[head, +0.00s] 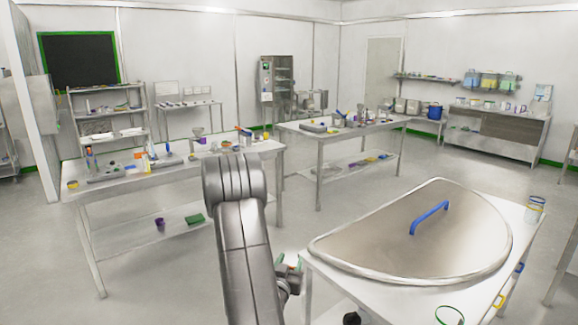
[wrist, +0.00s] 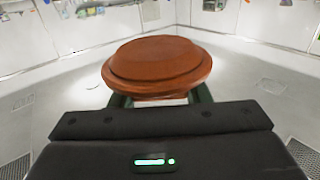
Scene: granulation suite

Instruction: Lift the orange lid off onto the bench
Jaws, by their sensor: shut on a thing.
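The orange lid (wrist: 158,65), a round brown-orange disc with a stepped rim, fills the middle of the wrist view. My gripper (wrist: 160,99) is shut on it, with the dark green fingers at its near underside. The lid appears level, with pale floor around it and no surface touching it that I can see. In the head view my arm hides most of the gripper, and the lid cannot be made out there. The container the lid belongs to cannot be identified.
A bench (head: 82,198) with small items stands at left, and another (head: 323,141) behind it. A nearer white table (head: 520,222) at right bears a large metal cover (head: 370,235) with a blue handle (head: 428,217). Grey floor (head: 340,213) lies open between them.

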